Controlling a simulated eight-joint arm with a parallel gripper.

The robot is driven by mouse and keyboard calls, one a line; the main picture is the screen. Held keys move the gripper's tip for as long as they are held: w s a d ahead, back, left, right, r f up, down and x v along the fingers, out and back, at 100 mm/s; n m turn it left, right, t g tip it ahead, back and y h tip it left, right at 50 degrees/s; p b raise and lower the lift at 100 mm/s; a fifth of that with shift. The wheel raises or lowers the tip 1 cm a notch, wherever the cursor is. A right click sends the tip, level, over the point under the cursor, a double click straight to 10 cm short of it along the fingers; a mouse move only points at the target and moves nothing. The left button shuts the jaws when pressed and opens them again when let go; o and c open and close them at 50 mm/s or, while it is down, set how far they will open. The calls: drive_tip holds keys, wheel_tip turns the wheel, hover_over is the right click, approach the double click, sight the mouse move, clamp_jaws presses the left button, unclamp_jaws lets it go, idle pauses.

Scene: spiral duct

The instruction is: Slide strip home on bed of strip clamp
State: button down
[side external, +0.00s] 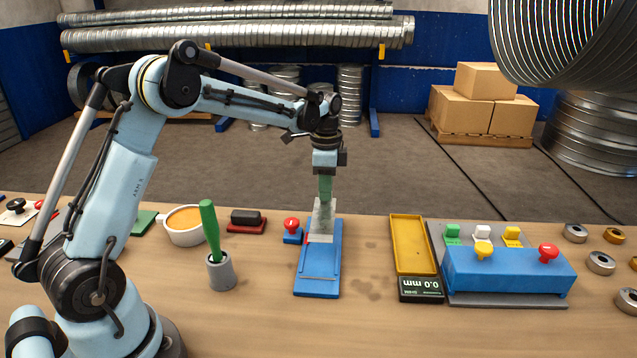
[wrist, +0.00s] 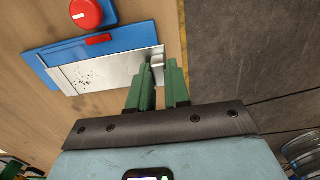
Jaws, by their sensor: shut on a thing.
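The strip clamp has a long blue bed (side external: 317,284) on the bench; its blue body also shows in the wrist view (wrist: 44,62). A silver metal strip (wrist: 110,70) with dark specks lies along the bed, and its near end reaches my fingers. In the side view the strip (side external: 322,222) shows at the bed's far end, below my gripper. My gripper (side external: 325,197) points down with green fingers. In the wrist view my gripper (wrist: 157,67) is shut on the strip's end. The strip's exact seating is unclear.
A red knob (side external: 291,224) on a blue block stands left of the bed. A yellow tray (side external: 407,245) with a display and a blue button box (side external: 508,272) stand to the right. A green-handled tool in a grey cup (side external: 221,271) stands to the left.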

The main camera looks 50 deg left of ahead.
sight(323, 214)
drive_tip(key=shift+f, duration=1.9)
drive_tip(key=shift+s+d+f, duration=0.2)
drive_tip(key=shift+s+d, duration=1.55)
drive_tip(key=shift+d, duration=0.05)
drive_tip(key=shift+s+d+f, duration=0.1)
drive_tip(key=shift+s+d, duration=0.1)
drive_tip(key=shift+s, duration=0.05)
drive_tip(key=shift+c, duration=2.2)
unclamp_jaws()
drive_tip(key=shift+r, duration=3.5)
drive_tip(key=shift+r, duration=0.1)
